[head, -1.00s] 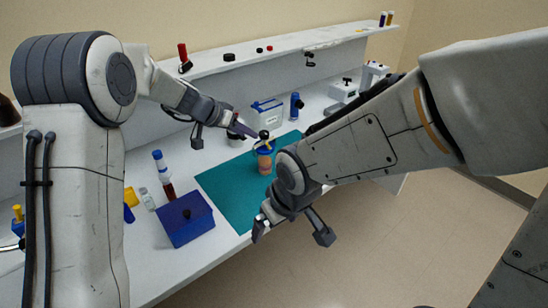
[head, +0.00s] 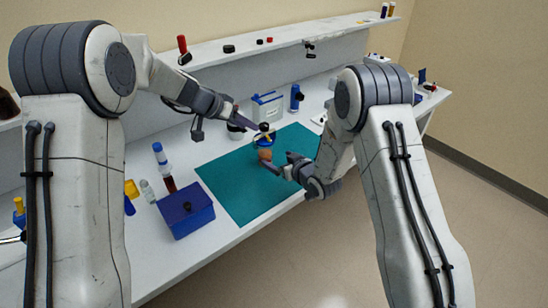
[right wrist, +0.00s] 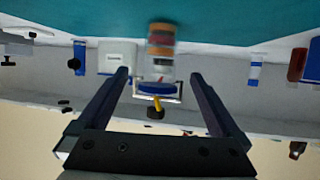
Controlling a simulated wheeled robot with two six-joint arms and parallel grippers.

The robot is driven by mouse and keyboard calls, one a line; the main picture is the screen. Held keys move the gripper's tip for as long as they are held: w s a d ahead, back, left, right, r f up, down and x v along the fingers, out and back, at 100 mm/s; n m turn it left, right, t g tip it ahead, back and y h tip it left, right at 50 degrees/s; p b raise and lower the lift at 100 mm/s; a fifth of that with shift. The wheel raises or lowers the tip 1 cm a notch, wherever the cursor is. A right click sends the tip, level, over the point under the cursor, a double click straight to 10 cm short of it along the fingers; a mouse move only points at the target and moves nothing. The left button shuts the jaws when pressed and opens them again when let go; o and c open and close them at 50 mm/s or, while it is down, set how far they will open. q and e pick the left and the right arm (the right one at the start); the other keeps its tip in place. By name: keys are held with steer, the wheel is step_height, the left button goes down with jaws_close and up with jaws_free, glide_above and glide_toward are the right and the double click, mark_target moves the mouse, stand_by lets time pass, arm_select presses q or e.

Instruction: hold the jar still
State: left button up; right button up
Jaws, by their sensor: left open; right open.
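The jar (head: 265,154) has orange-brown contents and a blue lid with a yellow and black piece on top. It stands upright on the teal mat (head: 235,190). It also shows, upside down, in the right wrist view (right wrist: 161,50), in line with the gap between my right fingers. My right gripper (head: 281,162) is open, its fingers pointing at the jar from the right at low height; whether they reach around it I cannot tell. My left gripper (head: 252,128) is open at the jar's top, partly overlapping it in the head view; contact is unclear.
A blue box (head: 186,212) with a black knob stands left of the mat, beside a blue-capped tube (head: 160,156). A shelf (head: 230,59) runs along the back. The mat's front is clear.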

mark_target(269, 155)
steer(key=x, duration=0.9)
steer(key=shift+w+a+f, duration=0.15)
steer(key=shift+w+a, duration=0.05)
steer(key=shift+w, duration=0.1)
jaws_close()
stand_by(0.6)
